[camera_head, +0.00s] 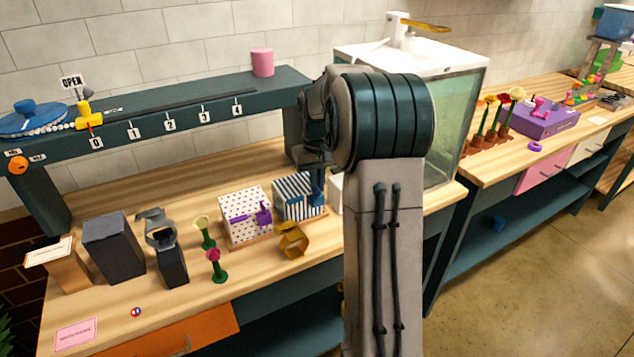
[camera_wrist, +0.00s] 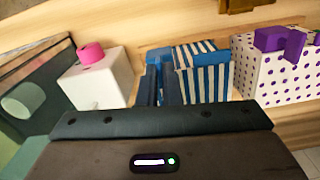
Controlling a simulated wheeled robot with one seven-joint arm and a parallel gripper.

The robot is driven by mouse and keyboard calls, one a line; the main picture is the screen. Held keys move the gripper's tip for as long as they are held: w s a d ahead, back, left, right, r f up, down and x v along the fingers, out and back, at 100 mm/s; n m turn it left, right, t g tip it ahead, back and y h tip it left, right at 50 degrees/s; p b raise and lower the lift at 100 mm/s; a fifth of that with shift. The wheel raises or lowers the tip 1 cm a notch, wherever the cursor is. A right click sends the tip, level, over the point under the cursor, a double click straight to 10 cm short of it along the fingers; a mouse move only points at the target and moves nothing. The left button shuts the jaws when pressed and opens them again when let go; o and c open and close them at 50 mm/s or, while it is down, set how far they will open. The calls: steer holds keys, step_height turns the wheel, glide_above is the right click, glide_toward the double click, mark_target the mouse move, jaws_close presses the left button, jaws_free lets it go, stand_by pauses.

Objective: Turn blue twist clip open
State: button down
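The striped blue-and-white box (camera_head: 296,198) stands on the wooden bench, and it also shows in the wrist view (camera_wrist: 207,82). The blue twist clip (camera_head: 317,187) is at this box's right side in the head view; a blue band (camera_wrist: 184,57) shows on the box in the wrist view. My gripper (camera_head: 316,168) points down at the clip, very close to it. In the wrist view, dark blue upright pieces (camera_wrist: 160,85) stand beside the box near the picture's middle; I cannot separate fingers from clip there. Whether the gripper is open or shut is unclear.
A polka-dot box (camera_head: 243,224) with a purple clip (camera_head: 263,214) stands left of the striped box. A white block (camera_wrist: 97,76) with a pink ring (camera_wrist: 90,53) is on the other side. A gold hexagonal piece (camera_head: 292,240) lies in front. The glass tank (camera_head: 455,125) stands behind right.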

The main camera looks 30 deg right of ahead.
steer(key=m, duration=0.8)
steer(key=shift+p, duration=0.3)
steer(key=m, duration=0.4)
steer(key=shift+r+p, duration=0.1)
steer(key=shift+p, duration=0.2)
steer(key=shift+m+p, duration=0.35)
steer(key=shift+m, duration=1.75)
steer(key=c, duration=1.6)
jaws_free()
step_height(320, 180, up, 14)
